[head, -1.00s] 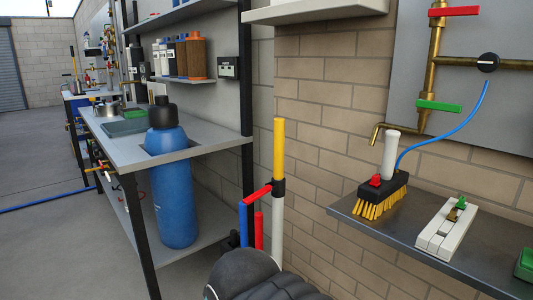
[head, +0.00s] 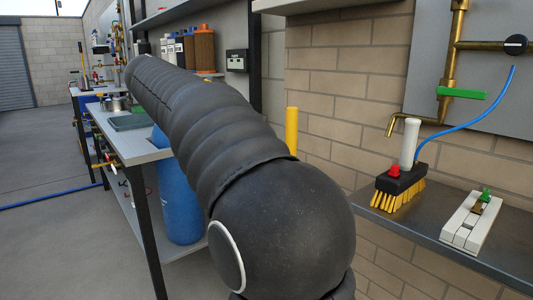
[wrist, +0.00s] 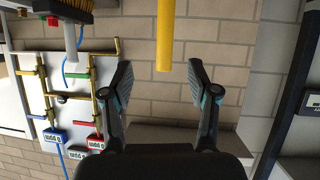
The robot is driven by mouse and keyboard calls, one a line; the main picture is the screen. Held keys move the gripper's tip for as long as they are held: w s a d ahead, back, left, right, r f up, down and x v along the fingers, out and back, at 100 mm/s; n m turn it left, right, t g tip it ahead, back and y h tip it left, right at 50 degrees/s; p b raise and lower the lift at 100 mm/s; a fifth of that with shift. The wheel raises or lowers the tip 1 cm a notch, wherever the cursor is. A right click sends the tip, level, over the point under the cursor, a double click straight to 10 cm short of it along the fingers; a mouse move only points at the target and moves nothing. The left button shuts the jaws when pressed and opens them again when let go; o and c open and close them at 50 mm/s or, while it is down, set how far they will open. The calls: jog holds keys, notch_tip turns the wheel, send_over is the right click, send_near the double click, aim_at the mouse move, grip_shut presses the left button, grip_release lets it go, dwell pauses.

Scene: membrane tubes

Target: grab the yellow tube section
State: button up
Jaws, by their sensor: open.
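The yellow tube section (head: 292,130) stands upright in front of the brick wall in the head view. Only its upper part shows there; my dark arm hides the lower part. In the wrist view the yellow tube section (wrist: 165,35) comes down from the top edge, and its end lies between the spread fingers of my gripper (wrist: 157,75), nearer the right finger. My gripper is open and empty, and neither finger visibly touches the tube. My gripper is not visible in the head view.
A shelf (head: 492,245) on the right holds a brush (head: 400,188) with yellow bristles and a white block (head: 472,222). Brass pipes (head: 455,70) are mounted on a wall panel.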

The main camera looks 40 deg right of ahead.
aim_at(287, 129)
jog(key=shift+m+g+h, duration=0.3)
jog(key=shift+m+h, duration=0.1)
jog(key=shift+m, duration=0.3)
jog(key=x, duration=0.5)
jog(key=r+x, duration=0.1)
jog(key=x, duration=0.2)
jog(key=shift+w+d, duration=0.35)
jog(key=shift+w+d+f, duration=0.1)
jog(key=shift+d+f, duration=0.4)
jog(key=shift+d, duration=0.25)
jog(key=shift+d+f, duration=0.55)
jog(key=shift+d, duration=0.25)
jog(key=shift+w+d+f, duration=0.1)
jog(key=shift+d+f, duration=0.4)
jog(key=shift+d, duration=0.25)
grip_shut()
